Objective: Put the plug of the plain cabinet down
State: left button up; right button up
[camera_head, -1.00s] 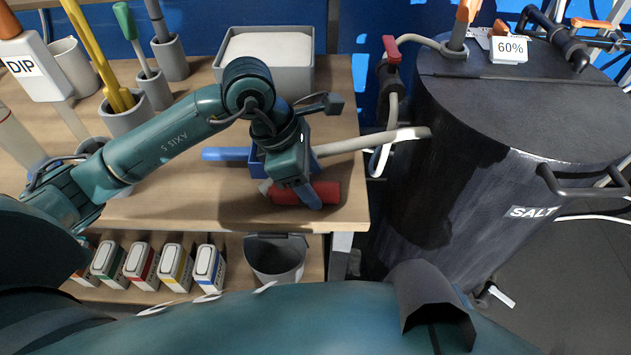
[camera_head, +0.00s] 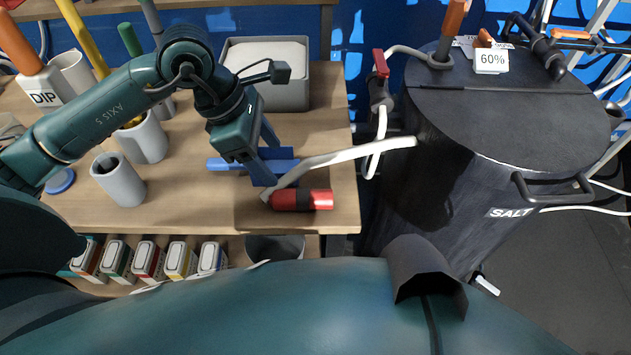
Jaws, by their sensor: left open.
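My left gripper (camera_head: 265,166) points down over the right part of the wooden bench, its blue fingers apart. A red cylindrical plug (camera_head: 302,199) lies on the bench just in front of the fingers, its grey left end close to the near fingertip. A pale cable (camera_head: 345,156) runs from beside that end up to the right, past the bench edge. A blue cylinder (camera_head: 222,164) lies on the bench, partly hidden behind the fingers. I cannot tell which of the two belongs to the plain cabinet, nor whether the fingers touch either. My right gripper is out of view.
A grey tub (camera_head: 305,93) stands behind the gripper. Grey holders (camera_head: 120,182) and a DIP-labelled item (camera_head: 45,97) stand left. A black SALT tank (camera_head: 440,190) stands right of the bench. Small boxes (camera_head: 182,260) line a lower shelf.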

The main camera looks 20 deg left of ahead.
aim_at(302, 194)
pick_arm(q)
jog(key=x, duration=0.7)
jog(key=shift+d+f, duration=0.2)
jog(key=shift+f, duration=0.05)
jog(key=shift+p+x, duration=0.5)
jog(key=shift+x, duration=2.1)
jog(key=shift+w+d+r, duration=0.1)
jog(key=shift+d, duration=0.05)
jog(key=c, duration=1.2)
